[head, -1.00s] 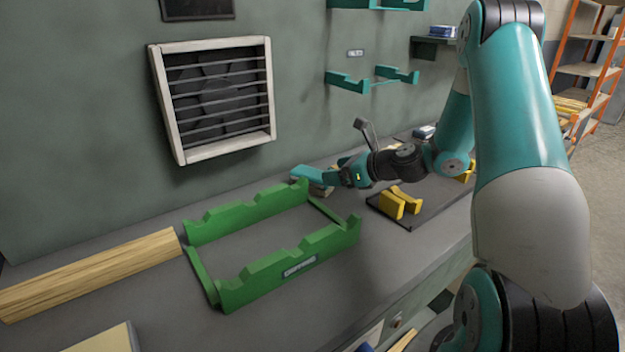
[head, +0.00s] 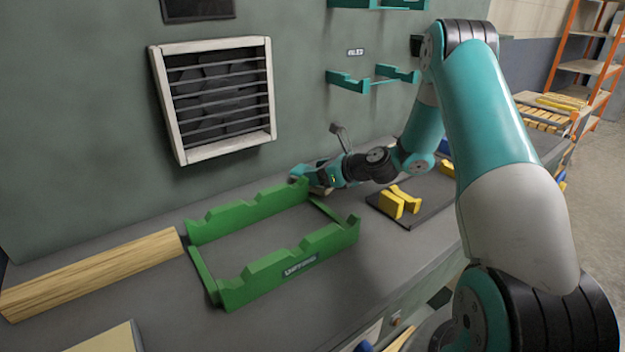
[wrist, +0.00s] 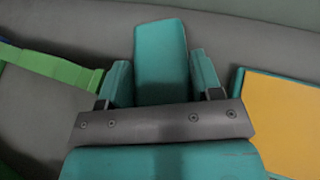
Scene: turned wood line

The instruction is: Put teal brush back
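The teal brush (wrist: 160,55) shows in the wrist view as a flat teal block between the two teal fingers of my gripper (wrist: 161,82). The fingers lie close along both its sides; I cannot tell whether they press on it. In the head view my gripper (head: 316,180) is low at the bench, just behind the far right corner of the green cradle (head: 262,206). A small brownish part of the brush (head: 322,190) shows under the fingers there; the rest is hidden.
Teal wall brackets (head: 347,82) are above the bench. Yellow blocks (head: 392,204) stand on a dark mat (head: 422,212) to the right. A wooden beam (head: 90,272) lies at the left. A vent (head: 215,97) is on the wall. The cradle's inside is clear.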

